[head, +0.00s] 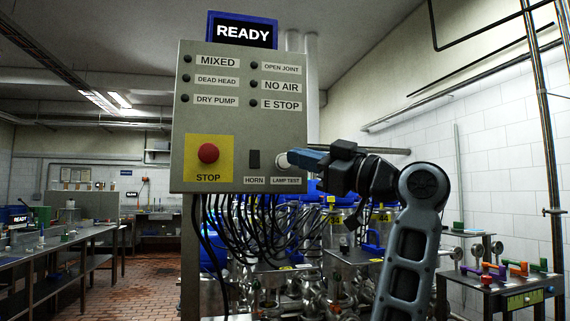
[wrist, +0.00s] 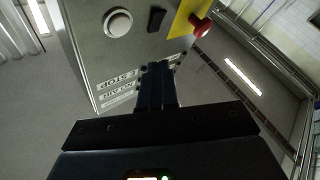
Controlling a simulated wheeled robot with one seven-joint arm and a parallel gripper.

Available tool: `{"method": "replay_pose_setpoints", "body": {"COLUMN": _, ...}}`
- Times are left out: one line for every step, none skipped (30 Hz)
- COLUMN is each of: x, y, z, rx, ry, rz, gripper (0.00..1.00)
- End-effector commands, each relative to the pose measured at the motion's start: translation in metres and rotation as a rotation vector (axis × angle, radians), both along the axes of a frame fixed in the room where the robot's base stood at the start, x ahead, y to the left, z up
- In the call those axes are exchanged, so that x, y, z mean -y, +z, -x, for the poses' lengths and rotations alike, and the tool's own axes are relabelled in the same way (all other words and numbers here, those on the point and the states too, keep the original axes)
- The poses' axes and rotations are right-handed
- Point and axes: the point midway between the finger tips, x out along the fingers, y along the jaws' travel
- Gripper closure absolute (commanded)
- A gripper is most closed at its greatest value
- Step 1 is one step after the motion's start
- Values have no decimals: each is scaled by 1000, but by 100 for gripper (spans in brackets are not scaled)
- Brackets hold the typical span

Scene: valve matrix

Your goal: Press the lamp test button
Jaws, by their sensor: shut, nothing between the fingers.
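The lamp test button is a round white button (head: 282,160) on the grey control panel (head: 225,120), above the LAMP TEST label (head: 286,181). In the wrist view the white button (wrist: 118,23) shows whole at the upper left. My gripper (head: 296,157) comes in from the right in the head view, its blue fingers shut and empty, partly covering the button. In the wrist view the fingertips (wrist: 159,66) appear below and right of the button, apart from it in the picture. Whether they touch the panel I cannot tell.
A black horn switch (head: 254,159) and a red STOP button (head: 208,153) on a yellow plate sit left of the lamp test button. Dark indicator lamps line the upper panel, under a READY display (head: 242,31). Black cables (head: 250,225) hang below the panel.

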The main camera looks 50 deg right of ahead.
Motion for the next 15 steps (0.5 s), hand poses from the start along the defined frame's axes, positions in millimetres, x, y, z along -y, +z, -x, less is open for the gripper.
{"method": "replay_pose_setpoints", "body": {"x": 4, "y": 0, "z": -6, "rx": -1, "ry": 2, "rz": -2, "gripper": 100}}
{"method": "replay_pose_setpoints", "body": {"x": 6, "y": 1, "z": -9, "rx": 0, "ry": 1, "rz": -3, "gripper": 100}}
{"method": "replay_pose_setpoints", "body": {"x": 9, "y": 1, "z": -14, "rx": 1, "ry": 1, "rz": -2, "gripper": 100}}
{"method": "replay_pose_setpoints", "body": {"x": 11, "y": 1, "z": -17, "rx": 1, "ry": 1, "rz": -2, "gripper": 100}}
{"method": "replay_pose_setpoints", "body": {"x": 13, "y": 0, "z": -20, "rx": -1, "ry": 2, "rz": -2, "gripper": 100}}
{"method": "replay_pose_setpoints", "body": {"x": 16, "y": 0, "z": -24, "rx": 0, "ry": 0, "rz": -1, "gripper": 100}}
{"method": "replay_pose_setpoints", "body": {"x": 18, "y": 0, "z": -26, "rx": 0, "ry": 0, "rz": -1, "gripper": 100}}
{"method": "replay_pose_setpoints", "body": {"x": 20, "y": 0, "z": -29, "rx": 0, "ry": 0, "rz": -1, "gripper": 100}}
{"method": "replay_pose_setpoints", "body": {"x": 22, "y": 0, "z": -32, "rx": 0, "ry": 0, "rz": -1, "gripper": 100}}
{"method": "replay_pose_setpoints", "body": {"x": 23, "y": 0, "z": -34, "rx": 0, "ry": 0, "rz": -1, "gripper": 100}}
{"method": "replay_pose_setpoints", "body": {"x": 24, "y": 0, "z": -35, "rx": 0, "ry": 0, "rz": -1, "gripper": 100}}
{"method": "replay_pose_setpoints", "body": {"x": 26, "y": 0, "z": -37, "rx": 0, "ry": 0, "rz": 0, "gripper": 100}}
{"method": "replay_pose_setpoints", "body": {"x": 26, "y": 0, "z": -39, "rx": 1, "ry": 0, "rz": 0, "gripper": 100}}
{"method": "replay_pose_setpoints", "body": {"x": 27, "y": 0, "z": -40, "rx": 1, "ry": 0, "rz": 1, "gripper": 100}}
{"method": "replay_pose_setpoints", "body": {"x": 28, "y": 0, "z": -41, "rx": 1, "ry": -1, "rz": 1, "gripper": 100}}
